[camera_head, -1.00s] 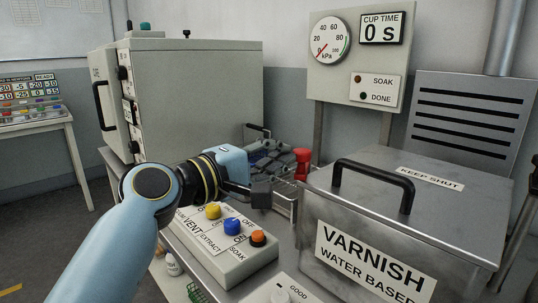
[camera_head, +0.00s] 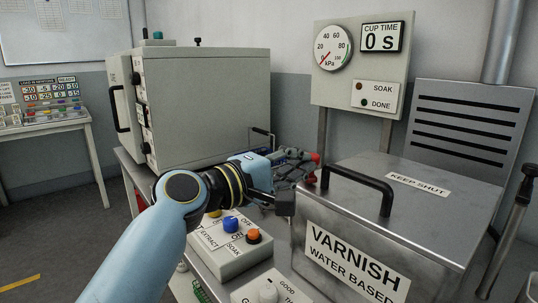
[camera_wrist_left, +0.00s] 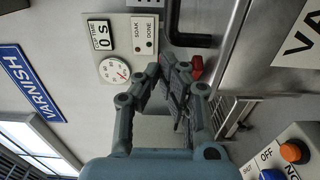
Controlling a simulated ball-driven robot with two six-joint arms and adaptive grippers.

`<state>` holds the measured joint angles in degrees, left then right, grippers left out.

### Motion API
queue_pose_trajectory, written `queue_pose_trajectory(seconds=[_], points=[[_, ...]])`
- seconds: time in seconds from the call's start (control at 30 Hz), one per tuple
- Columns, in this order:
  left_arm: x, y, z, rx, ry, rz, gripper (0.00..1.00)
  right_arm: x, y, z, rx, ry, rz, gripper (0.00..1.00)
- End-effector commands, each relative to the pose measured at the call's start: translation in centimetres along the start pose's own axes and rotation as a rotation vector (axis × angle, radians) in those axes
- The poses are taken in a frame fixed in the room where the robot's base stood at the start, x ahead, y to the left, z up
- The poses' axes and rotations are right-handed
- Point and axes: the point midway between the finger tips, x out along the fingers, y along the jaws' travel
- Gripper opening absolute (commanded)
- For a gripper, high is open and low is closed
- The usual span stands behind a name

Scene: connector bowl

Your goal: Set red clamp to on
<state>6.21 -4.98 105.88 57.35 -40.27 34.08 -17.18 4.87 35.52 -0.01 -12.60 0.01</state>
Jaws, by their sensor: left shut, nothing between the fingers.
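The red clamp (camera_head: 315,167) shows as a small red part behind the left end of the varnish tank's handle, partly hidden. Its setting cannot be read. In the left wrist view the red part (camera_wrist_left: 196,67) lies just right of the fingertips. My left gripper (camera_head: 284,203) is shut and empty, in front of the clamp and lower in the head view, above the gap between the button box and the tank. In the left wrist view its fingers (camera_wrist_left: 180,82) are close together and appear apart from the red part. My right gripper is not in view.
The steel varnish tank (camera_head: 450,222) with its black handle (camera_head: 360,180) stands at right. A button box (camera_head: 230,255) sits below my left wrist. A grey cabinet (camera_head: 210,95) is behind left. A gauge panel (camera_head: 360,62) stands behind, with cup time at 0 s.

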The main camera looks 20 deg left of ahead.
Motion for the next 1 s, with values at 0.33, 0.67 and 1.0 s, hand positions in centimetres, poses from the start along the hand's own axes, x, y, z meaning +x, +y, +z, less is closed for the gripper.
queue_pose_trajectory(seconds=[0.33, 0.67, 1.0], points=[[0.02, -0.03, -0.03, 0.0, 0.0, -0.001, 0.0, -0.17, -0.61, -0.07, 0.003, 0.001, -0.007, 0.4], [0.04, -0.03, -0.04, -0.001, 0.0, -0.001, 0.0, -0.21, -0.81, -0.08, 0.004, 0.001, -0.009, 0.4], [0.04, -0.03, -0.04, -0.001, 0.0, 0.0, 0.0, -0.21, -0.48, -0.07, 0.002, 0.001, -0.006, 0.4]])
